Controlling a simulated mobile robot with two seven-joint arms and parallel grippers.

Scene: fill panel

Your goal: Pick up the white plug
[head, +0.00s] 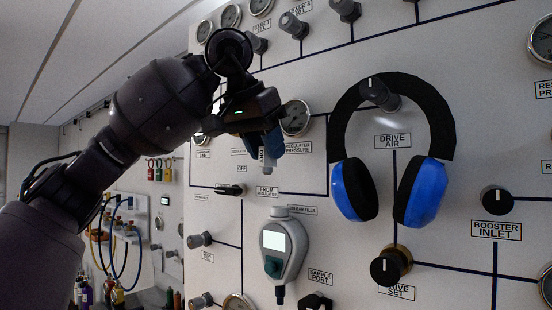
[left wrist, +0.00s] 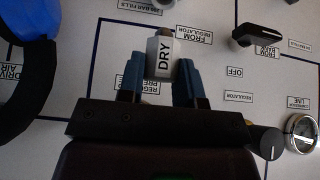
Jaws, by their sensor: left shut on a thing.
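The white plug (left wrist: 161,58) has a black "DRY" label and a brownish end. In the left wrist view it sits between the two blue fingers of my left gripper (left wrist: 158,78), which is shut on it. In the head view my left gripper (head: 266,138) is in front of the panel, fingers down, and a small part of the plug (head: 262,157) shows beside a blue finger. The gripper hides most of it there. I cannot tell whether the plug touches the panel. My right gripper is in neither view.
The white panel (head: 350,240) carries knobs, gauges and labels. Blue ear defenders (head: 429,192) hang on it to the right. A grey handheld meter (head: 285,243) is below the gripper. A black lever handle (head: 230,189) is at its lower left. Hoses (head: 133,255) hang at far left.

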